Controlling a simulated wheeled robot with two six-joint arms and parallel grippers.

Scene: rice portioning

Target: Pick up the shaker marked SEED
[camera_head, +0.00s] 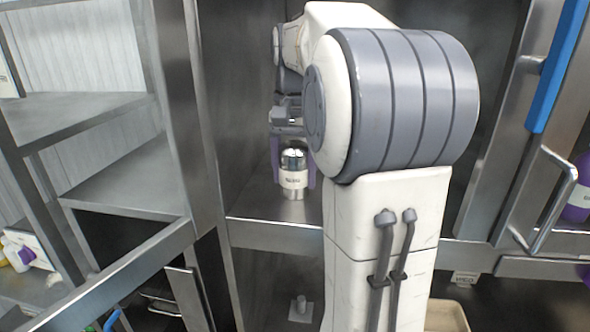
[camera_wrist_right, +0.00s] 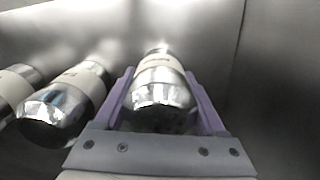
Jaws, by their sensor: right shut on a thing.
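A silver shaker (camera_head: 293,160) with a domed metal top and a pale label band stands upright in the metal shelf bay in the head view. The label's dark print is too small to read surely. My right gripper (camera_head: 293,178) reaches into the bay with its purple fingers on either side of this shaker and is shut on it. In the right wrist view the same shaker (camera_wrist_right: 162,92) sits between the fingers. I cannot tell whether its base touches the shelf. My left gripper is not in view.
Two similar shakers, a nearer one (camera_wrist_right: 62,105) and one at the edge (camera_wrist_right: 14,88), stand left of the gripper in the wrist view. Metal posts and shelf edges (camera_head: 275,228) frame the bay. A blue-handled door (camera_head: 557,65) and a purple container (camera_head: 578,195) are at right.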

